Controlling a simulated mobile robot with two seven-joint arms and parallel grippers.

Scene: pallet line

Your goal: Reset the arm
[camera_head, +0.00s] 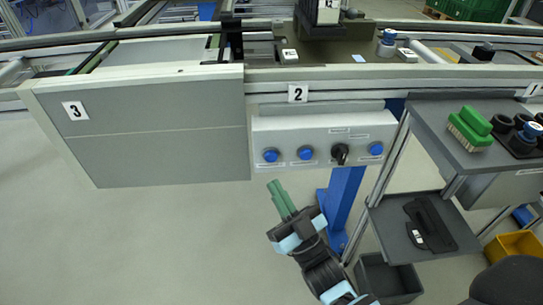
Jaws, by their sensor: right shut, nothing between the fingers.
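My right gripper (281,198) shows at the lower middle of the head view. Its green fingers lie close together, shut, with nothing between them. It points up and to the left, in the open space in front of the grey control box, and looks apart from everything. The black and light-blue arm behind it runs down to the bottom edge. My left gripper is not in view.
The control box (320,131) has blue buttons and a black switch. A grey panel marked 3 (150,120) is at left. At right, a shelf cart (430,130) carries a green brush (470,128); a dark bin (388,278) stands below. The floor at left is clear.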

